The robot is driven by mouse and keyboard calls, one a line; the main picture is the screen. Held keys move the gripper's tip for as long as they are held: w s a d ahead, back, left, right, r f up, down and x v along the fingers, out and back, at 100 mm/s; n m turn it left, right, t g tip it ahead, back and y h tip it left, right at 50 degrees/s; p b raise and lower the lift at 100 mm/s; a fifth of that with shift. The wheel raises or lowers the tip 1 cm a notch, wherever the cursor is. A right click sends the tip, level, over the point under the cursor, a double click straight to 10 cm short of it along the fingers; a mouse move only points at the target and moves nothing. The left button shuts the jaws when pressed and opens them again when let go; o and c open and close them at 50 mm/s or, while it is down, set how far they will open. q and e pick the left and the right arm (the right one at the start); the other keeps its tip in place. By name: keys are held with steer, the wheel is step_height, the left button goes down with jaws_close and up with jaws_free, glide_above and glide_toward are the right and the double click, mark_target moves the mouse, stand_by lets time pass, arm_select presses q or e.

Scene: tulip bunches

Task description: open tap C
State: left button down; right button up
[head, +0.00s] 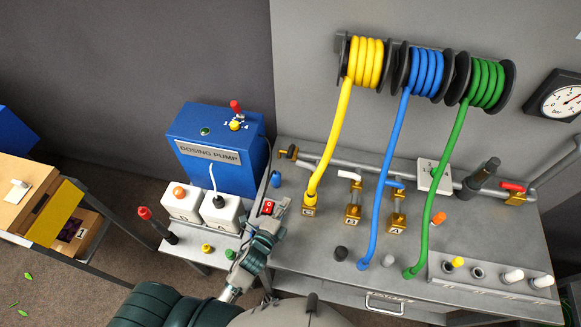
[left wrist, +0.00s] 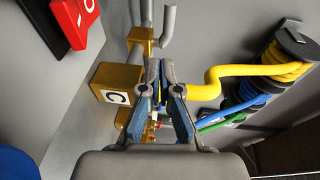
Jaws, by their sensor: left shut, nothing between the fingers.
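Tap C is a brass block (head: 309,211) at the left of the tap row on the grey bench, with a yellow hose (head: 335,130) joined at its top. In the left wrist view the brass block (left wrist: 106,78) bears a white label "C" just left of my fingers. My left gripper (head: 279,207) is shut and empty, a little left of tap C in the head view. In the left wrist view its fingertips (left wrist: 161,68) are together in front of the brass fittings. I cannot clearly see tap C's handle or whether the fingers touch it. My right gripper is not in view.
Tap B (head: 353,213) and tap A (head: 396,221) stand to the right, near the blue hose (head: 385,185) and green hose (head: 445,185). A red switch (head: 268,208) is close beside my left gripper. The blue dosing pump (head: 215,150) stands at the left.

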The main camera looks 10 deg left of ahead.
arm_select(q)
steer(key=y, duration=0.1)
steer(key=p, duration=0.2)
glide_toward(305, 165)
steer(key=shift+n, duration=0.3)
steer(key=w, duration=0.2)
steer(key=w+f, duration=0.1)
steer(key=w, duration=0.1)
steer(key=w+f, duration=0.1)
steer(key=w, duration=0.1)
steer(key=shift+a+f, duration=0.2)
steer(key=shift+a, duration=0.05)
steer(key=shift+w, duration=0.3)
steer(key=shift+w, duration=0.1)
